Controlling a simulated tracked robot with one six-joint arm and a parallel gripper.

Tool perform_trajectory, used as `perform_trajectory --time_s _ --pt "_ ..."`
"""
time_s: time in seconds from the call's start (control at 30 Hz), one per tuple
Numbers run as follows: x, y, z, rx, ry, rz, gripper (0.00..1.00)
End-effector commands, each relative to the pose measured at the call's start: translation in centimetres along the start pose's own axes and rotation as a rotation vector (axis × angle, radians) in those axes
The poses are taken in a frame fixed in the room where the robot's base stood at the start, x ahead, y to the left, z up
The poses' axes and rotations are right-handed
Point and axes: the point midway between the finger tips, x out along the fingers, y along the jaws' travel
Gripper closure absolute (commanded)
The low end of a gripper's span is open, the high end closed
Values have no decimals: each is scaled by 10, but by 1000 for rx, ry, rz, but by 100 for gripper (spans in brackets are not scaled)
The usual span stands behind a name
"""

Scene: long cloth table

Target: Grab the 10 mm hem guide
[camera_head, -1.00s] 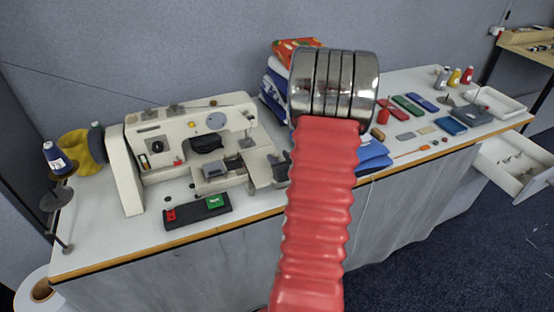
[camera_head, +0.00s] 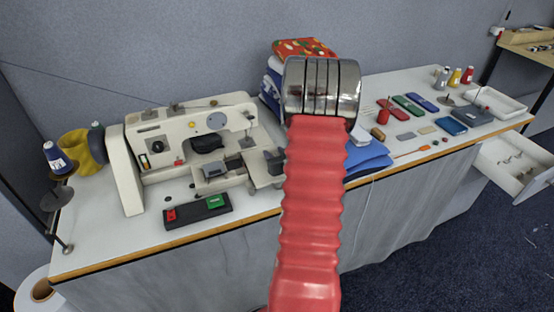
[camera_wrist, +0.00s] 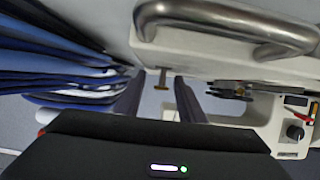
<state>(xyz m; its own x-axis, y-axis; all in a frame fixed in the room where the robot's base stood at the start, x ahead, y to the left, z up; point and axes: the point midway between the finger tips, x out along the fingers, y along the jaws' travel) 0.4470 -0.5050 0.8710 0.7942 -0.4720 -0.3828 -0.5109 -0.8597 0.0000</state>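I cannot tell which piece is the 10 mm hem guide, as no label is readable. In the head view several small flat pieces lie on the right half of the table: a red one (camera_head: 394,111), a green one (camera_head: 408,105), a blue one (camera_head: 424,102), a grey one (camera_head: 406,136) and a tan one (camera_head: 428,129). In the wrist view my gripper (camera_wrist: 158,100) is open, its two dark fingers apart with nothing held. It is between the folded fabrics and the sewing machine. My red-sleeved arm hides part of the table in the head view.
The white sewing machine (camera_head: 170,143) fills the left half, with a black pedal-like box (camera_head: 197,212) in front. Folded fabrics (camera_wrist: 60,62) are close on the wrist view's left. A blue cloth (camera_head: 368,160), spools (camera_head: 455,77) and a white tray (camera_head: 500,100) stand farther right.

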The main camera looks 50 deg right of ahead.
Motion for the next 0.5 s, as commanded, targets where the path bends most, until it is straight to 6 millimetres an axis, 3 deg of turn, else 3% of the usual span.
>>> perform_trajectory --time_s 0.17,0.5 --pt "0 0 0 0 0 0 64" --pt "0 0 0 0 0 0 87"
